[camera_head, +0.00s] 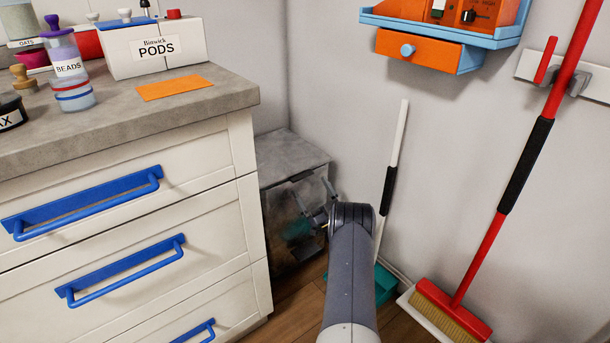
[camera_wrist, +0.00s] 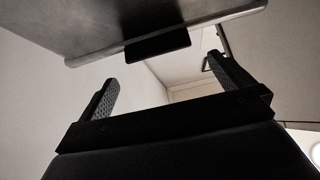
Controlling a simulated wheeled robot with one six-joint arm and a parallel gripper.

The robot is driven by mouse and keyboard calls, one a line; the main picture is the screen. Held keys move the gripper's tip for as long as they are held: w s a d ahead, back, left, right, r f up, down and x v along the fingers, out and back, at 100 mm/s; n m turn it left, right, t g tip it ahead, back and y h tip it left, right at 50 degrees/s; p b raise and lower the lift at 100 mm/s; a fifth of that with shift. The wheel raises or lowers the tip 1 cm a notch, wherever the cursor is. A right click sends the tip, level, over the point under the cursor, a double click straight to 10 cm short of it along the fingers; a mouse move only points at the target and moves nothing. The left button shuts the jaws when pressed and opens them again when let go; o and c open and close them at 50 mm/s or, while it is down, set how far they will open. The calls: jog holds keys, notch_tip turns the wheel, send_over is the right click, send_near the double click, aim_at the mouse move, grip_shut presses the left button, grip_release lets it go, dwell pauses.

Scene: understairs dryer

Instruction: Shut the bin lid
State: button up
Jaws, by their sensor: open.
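The bin is a grey, worn-looking box (camera_head: 290,155) on the floor in the corner, right of the drawer unit. Its front flap, the lid (camera_head: 308,195), appears tilted outward, with a dark space and something teal below it. In the wrist view the lid's grey metallic panel (camera_wrist: 90,35) crosses the top, with a black tab (camera_wrist: 157,46) on its edge. My gripper (camera_wrist: 163,72) is open and empty, its fingers spread below the panel on either side of the tab. In the head view my gripper (camera_head: 322,212) is at the bin's front, partly hidden by my arm; contact cannot be told.
The drawer unit (camera_head: 150,190) with blue handles stands close on the left. A white-handled tool (camera_head: 395,150) leans on the wall, with a teal dustpan (camera_head: 385,283) low beside my arm. A red broom (camera_head: 483,240) stands at right. An orange wall shelf (camera_head: 430,50) hangs above.

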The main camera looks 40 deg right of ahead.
aim_at(301, 175)
jog(key=shift+v, duration=1.6)
jog(key=shift+d+r, duration=0.1)
jog(key=b+x, duration=0.2)
jog(key=x, duration=0.8)
jog(key=shift+w+r+b, duration=0.1)
jog(key=shift+w+b, duration=0.2)
jog(key=shift+b, duration=0.1)
jog(key=shift+r, duration=0.6)
jog(key=shift+f, duration=0.15)
